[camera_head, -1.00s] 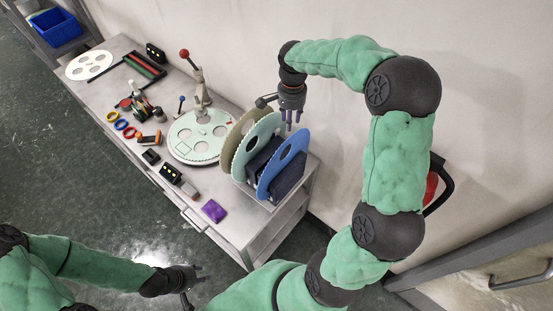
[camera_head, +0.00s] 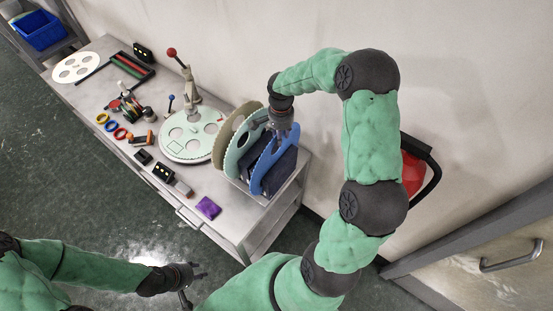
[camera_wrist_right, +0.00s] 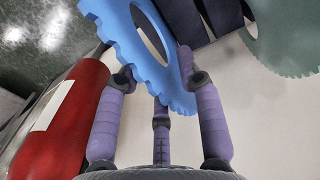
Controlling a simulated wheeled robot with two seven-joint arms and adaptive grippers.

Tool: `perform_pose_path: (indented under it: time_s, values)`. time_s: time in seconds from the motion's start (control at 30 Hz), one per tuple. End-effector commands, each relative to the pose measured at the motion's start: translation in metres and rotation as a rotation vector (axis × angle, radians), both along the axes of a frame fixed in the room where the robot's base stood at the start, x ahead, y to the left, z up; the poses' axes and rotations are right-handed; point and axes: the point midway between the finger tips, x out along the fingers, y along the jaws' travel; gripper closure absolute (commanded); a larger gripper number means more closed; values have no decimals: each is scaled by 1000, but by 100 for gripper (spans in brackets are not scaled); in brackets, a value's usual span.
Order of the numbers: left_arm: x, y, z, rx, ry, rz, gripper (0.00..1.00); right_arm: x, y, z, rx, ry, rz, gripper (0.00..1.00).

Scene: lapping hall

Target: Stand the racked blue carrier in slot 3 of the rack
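The blue carrier (camera_head: 263,177), a toothed disc with a large hole, stands upright in the rack (camera_head: 284,172) at the right end of the bench, the rightmost of the discs there. The rack shows dark blocks between discs; its slot numbers cannot be read. My right gripper (camera_head: 281,137) is at the blue carrier's upper edge. In the right wrist view the toothed rim of the blue carrier (camera_wrist_right: 150,50) lies between my spread fingers (camera_wrist_right: 160,90), which look open; contact is unclear. My left gripper (camera_head: 190,280) is open and empty, low in front of the bench.
A pale green disc (camera_head: 233,160) and a beige disc (camera_head: 222,135) stand left of the blue carrier. A lapping plate (camera_head: 185,146) with a red-knobbed lever (camera_head: 188,80) is further left. A purple block (camera_head: 208,207) lies on the front edge. A red extinguisher (camera_head: 412,172) is right.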

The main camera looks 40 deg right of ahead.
Motion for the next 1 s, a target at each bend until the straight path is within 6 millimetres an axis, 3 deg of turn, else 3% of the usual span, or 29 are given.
perform_pose_path:
  time_s: [0.17, 0.3, 0.33, 0.77, 1.0]
  values:
    - [0, 0, 0, 0, 0, 0, 63, 0, 0, 0, 0, -1, -1, 63]
    - [0, 0, 0, 0, 0, 0, 63, 0, 0, 0, 0, -1, -1, 97]
    - [0, 0, 0, 0, 0, 0, 63, 0, 0, 0, 0, -1, -1, 100]
    - [0, 0, 0, 0, 0, 0, 63, 1, -1, 3, -1, -3, -1, 100]
    - [0, 0, -3, 0, 0, 0, 63, 1, -1, 30, -2, -7, -3, 100]
